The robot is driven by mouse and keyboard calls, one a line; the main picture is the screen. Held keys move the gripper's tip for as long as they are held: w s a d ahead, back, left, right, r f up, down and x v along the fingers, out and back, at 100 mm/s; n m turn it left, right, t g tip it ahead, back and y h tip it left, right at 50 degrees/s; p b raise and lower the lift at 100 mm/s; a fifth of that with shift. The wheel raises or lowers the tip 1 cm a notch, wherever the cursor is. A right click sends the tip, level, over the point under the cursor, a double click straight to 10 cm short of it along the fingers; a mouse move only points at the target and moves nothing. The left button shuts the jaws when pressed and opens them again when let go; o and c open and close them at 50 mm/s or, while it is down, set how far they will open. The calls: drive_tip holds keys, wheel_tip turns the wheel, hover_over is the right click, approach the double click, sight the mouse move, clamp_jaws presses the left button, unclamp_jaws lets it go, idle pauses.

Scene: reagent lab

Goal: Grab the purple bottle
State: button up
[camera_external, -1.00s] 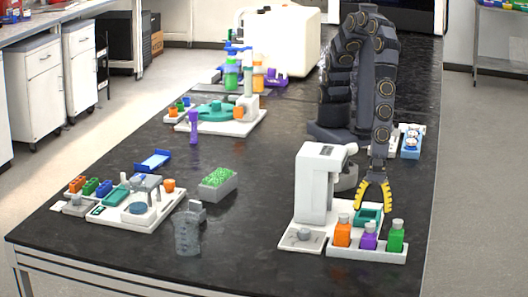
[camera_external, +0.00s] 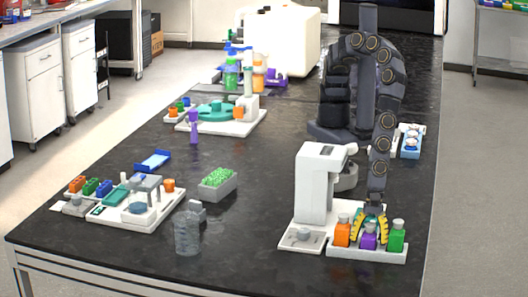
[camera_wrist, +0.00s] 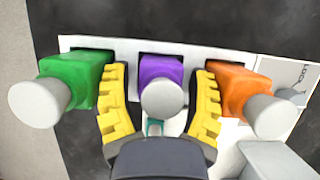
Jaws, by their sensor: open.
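The purple bottle (camera_external: 368,240) with a grey cap stands in a white rack (camera_external: 345,253) between an orange bottle (camera_external: 342,233) and a green bottle (camera_external: 396,238). My gripper (camera_external: 370,232) is open and low, just behind the purple bottle in the external view. In the wrist view, the yellow fingers of my gripper (camera_wrist: 161,100) lie on either side of the purple bottle (camera_wrist: 160,70), one finger in each gap beside it. The fingers come very close to the green bottle (camera_wrist: 78,80) and the orange bottle (camera_wrist: 235,88); contact cannot be told.
A white instrument (camera_external: 318,185) stands left of my gripper, close to the arm. A clear beaker (camera_external: 187,233) and a box of green tips (camera_external: 218,183) stand farther left. The dark bench (camera_external: 265,225) is clear between the beaker and the instrument.

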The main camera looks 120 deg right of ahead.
drive_tip(key=c, duration=0.9)
drive_tip(key=shift+r, duration=0.1)
drive_tip(key=shift+r, duration=4.9)
